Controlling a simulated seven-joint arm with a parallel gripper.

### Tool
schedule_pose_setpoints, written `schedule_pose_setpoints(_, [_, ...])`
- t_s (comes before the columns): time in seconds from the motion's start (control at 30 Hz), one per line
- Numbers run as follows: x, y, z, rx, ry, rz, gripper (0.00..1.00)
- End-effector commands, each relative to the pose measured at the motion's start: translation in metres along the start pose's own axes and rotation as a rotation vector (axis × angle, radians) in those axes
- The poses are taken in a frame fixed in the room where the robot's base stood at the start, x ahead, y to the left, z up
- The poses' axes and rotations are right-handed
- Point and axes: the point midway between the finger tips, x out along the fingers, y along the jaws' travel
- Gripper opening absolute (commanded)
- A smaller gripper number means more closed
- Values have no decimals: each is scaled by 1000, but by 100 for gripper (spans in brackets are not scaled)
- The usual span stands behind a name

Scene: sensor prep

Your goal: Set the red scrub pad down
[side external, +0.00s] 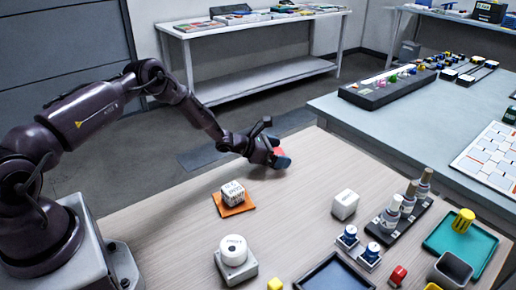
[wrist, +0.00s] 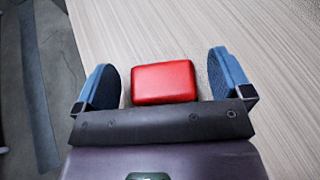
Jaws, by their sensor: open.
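The red scrub pad (wrist: 163,82) lies between the two blue fingers of my gripper (wrist: 164,85) in the wrist view, with a gap on each side of it. The fingers are open and apart from the pad. In the side view my gripper (side external: 279,157) is low over the far edge of the wooden table, and a bit of the red pad (side external: 279,151) shows beside a finger. The wrist view shows wood grain around the pad; its underside is hidden.
A white printed cube (side external: 232,192) sits on an orange pad (side external: 234,207). A white box (side external: 344,204), a round white device (side external: 234,251), a bottle rack (side external: 405,222), a dark tray (side external: 335,275) and a teal tray (side external: 480,250) stand nearer. Table around my gripper is clear.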

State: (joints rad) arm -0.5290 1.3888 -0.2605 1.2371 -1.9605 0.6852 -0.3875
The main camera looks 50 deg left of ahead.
Motion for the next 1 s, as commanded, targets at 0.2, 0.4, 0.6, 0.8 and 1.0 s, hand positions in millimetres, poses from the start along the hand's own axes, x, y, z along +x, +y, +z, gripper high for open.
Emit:
schedule_pose_setpoints(0.2, [-43,1,1,-2,-2,3,97])
schedule_pose_setpoints(0.4, [-81,1,1,-1,0,3,97])
schedule_pose_setpoints(0.6, [-100,0,0,0,-1,0,97])
schedule_pose_setpoints(0.8, [-104,-4,8,29,-3,-16,97])
schedule_pose_setpoints(1.0, [-117,-49,80,360,1,-200,97])
